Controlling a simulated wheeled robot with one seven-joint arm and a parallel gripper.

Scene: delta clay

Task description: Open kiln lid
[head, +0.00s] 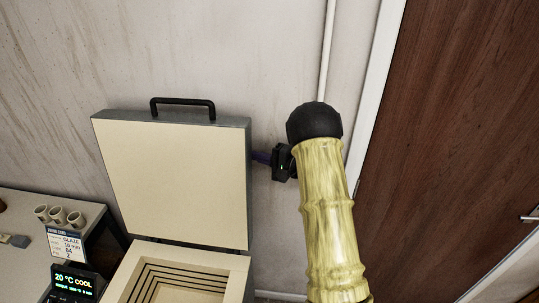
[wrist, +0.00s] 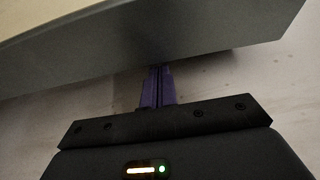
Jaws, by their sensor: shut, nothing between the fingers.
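The kiln lid (head: 175,178) stands raised, close to upright, at the back of the kiln (head: 230,263), with its pale inner face toward me. Its black handle (head: 183,100) is at the top edge. The stepped kiln chamber shows open below it. My gripper (head: 259,156) is at the right side of the lid, with its purple fingers pointing left at the lid's edge. In the wrist view, the purple fingers (wrist: 157,82) are together with nothing between them, and their tips reach the grey lid side (wrist: 150,45). I cannot tell whether they touch it or go behind it.
A side table (head: 92,212) at left holds several small cups (head: 59,215), and a glaze card (head: 66,243) stands near it. A display (head: 75,284) at the kiln's left reads 20 °C COOL. A wall pipe (head: 326,50) and a brown door (head: 460,120) are at right.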

